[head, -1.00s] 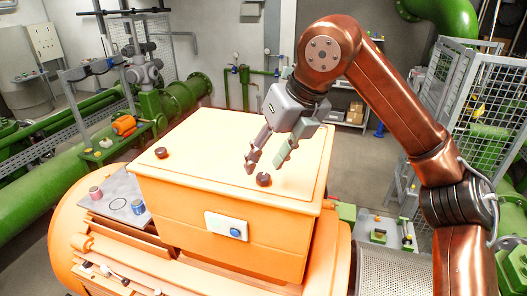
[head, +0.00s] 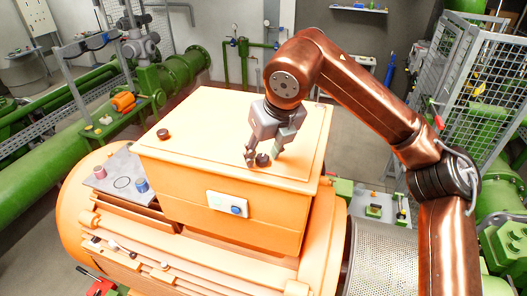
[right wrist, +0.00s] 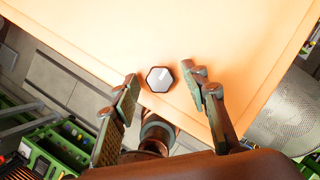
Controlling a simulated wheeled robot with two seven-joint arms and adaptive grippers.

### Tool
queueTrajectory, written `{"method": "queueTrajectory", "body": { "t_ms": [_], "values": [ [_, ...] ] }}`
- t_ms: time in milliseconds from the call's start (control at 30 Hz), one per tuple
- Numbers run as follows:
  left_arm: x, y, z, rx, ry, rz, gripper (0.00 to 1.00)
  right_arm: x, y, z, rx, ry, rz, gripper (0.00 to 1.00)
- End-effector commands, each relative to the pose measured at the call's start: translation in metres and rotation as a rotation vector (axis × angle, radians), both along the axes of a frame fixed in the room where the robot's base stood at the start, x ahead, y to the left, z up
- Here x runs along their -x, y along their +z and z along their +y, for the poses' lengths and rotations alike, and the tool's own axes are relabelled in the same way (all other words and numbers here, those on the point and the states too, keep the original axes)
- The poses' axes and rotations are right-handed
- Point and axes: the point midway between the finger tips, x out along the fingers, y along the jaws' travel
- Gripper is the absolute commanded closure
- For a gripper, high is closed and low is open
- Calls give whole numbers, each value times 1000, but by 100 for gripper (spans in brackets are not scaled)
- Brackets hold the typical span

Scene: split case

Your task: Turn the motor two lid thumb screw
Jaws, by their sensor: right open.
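One thumb screw (head: 262,160) is near the lid's front edge, and the other (head: 163,133) is at the lid's left side. My right gripper (head: 262,157) is open and points down, its fingers on either side of the front screw. My left gripper is not in view.
A grey plate (head: 122,182) with a red-pink cylinder (head: 100,172) and a blue one (head: 141,185) lies left of the box. A label with a blue button (head: 228,204) is on the box front. Green pipes stand left, a mesh cage (head: 480,95) right. The lid's middle is clear.

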Motion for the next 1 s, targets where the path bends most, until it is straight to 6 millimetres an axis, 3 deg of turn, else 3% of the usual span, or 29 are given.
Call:
{"method": "queueTrajectory", "body": {
  "t_ms": [100, 700, 1000],
  "values": [
    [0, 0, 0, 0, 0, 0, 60, 0, 0, 0, 0, 0, 0, 59],
    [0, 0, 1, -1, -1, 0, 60, 0, 1, 0, -1, 0, 0, 100],
    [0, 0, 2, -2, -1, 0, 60, 0, 1, 0, -1, 35, 1, 100]
  ]
}}
